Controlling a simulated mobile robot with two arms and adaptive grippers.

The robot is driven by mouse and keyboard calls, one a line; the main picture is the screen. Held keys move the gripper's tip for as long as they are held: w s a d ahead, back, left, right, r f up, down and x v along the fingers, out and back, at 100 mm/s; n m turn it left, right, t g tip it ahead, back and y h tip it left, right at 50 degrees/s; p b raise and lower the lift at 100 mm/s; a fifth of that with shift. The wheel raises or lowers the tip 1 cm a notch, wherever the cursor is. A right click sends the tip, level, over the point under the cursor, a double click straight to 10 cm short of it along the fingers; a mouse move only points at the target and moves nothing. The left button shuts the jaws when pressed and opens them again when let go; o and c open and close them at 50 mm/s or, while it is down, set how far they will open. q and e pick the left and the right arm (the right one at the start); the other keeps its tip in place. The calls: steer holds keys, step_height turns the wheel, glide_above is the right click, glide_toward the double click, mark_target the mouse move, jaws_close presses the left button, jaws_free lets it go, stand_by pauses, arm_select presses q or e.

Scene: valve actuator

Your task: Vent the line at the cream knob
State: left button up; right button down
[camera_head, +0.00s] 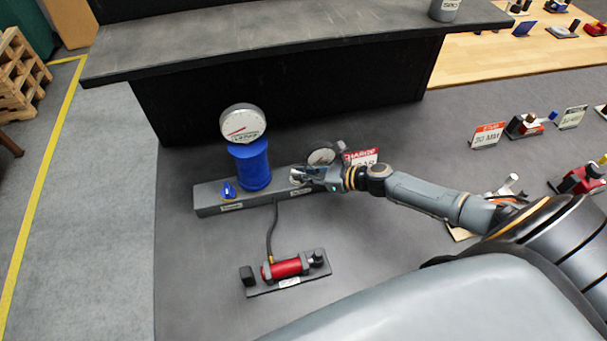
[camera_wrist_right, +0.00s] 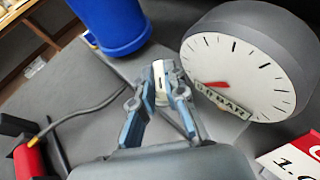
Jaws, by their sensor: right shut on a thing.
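The cream knob (camera_wrist_right: 159,70) shows between my right fingertips in the right wrist view, at the edge of the grey manifold block (camera_head: 209,200). My right gripper (camera_head: 308,175) is shut on it, and its fingers (camera_wrist_right: 165,90) hide part of it. In the head view only a small pale bit of the knob shows at the fingertips. Just behind the gripper stands a small round gauge (camera_head: 320,157), which looms large in the wrist view (camera_wrist_right: 250,65); its needle is red. A larger gauge (camera_head: 242,123) tops the blue cylinder (camera_head: 250,166). My left gripper is not in view.
A blue knob (camera_head: 228,191) sits at the block's left end. A black hose (camera_head: 270,235) runs to a red cylinder (camera_head: 285,268) on a dark base in front. A red-and-white sign (camera_head: 362,157) stands by the small gauge. A dark raised shelf (camera_head: 290,45) lies behind.

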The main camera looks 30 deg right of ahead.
stand_by(0.4)
steer(key=c, duration=1.4)
jaws_free()
steer(key=shift+r, duration=0.1)
steer(key=shift+w+d, duration=0.1)
steer(key=shift+v, duration=3.95)
